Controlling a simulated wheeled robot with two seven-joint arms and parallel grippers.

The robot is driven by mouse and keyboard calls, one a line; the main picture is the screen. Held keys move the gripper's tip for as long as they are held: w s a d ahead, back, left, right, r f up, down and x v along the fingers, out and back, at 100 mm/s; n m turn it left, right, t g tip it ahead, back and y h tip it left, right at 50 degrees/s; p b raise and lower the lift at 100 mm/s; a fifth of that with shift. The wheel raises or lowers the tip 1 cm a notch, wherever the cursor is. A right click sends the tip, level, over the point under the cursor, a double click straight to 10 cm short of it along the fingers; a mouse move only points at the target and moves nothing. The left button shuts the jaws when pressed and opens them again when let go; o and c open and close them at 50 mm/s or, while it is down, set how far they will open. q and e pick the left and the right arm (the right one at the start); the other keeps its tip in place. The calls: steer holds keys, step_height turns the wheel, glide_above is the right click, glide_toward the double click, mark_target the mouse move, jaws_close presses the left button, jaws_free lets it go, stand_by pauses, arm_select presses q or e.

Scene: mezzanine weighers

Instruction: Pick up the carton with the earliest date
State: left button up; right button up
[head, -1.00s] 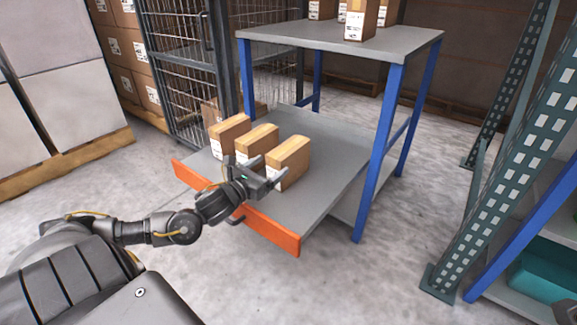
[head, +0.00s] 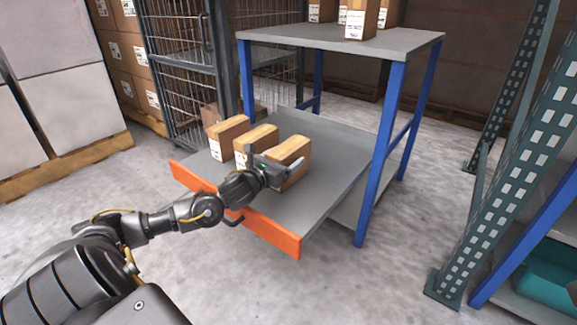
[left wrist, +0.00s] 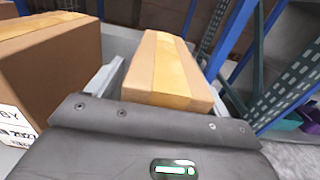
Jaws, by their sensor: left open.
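Three brown cartons stand in a row on the grey pull-out shelf with an orange front edge (head: 262,231): a left carton (head: 228,133), a middle carton (head: 258,138) and a right carton (head: 293,152). My left gripper (head: 272,160) is open at the near end of the right carton. In the left wrist view the right carton (left wrist: 168,70) lies between the two fingers, with a finger on each side. The middle carton (left wrist: 50,65) is at the left there, with a label partly reading "BY" and "2027". The right carton's label is hidden. My right gripper is not in view.
The upper shelf (head: 340,40) holds several more cartons. Its blue post (head: 377,155) stands right of the pull-out shelf. A wire cage (head: 180,70) stands behind at left, and a green rack upright (head: 500,160) at right.

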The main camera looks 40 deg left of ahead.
arm_select(q)
steer(key=c, duration=1.2)
steer(key=shift+r, duration=0.1)
steer(key=shift+c, duration=0.9)
steer(key=shift+r, duration=0.1)
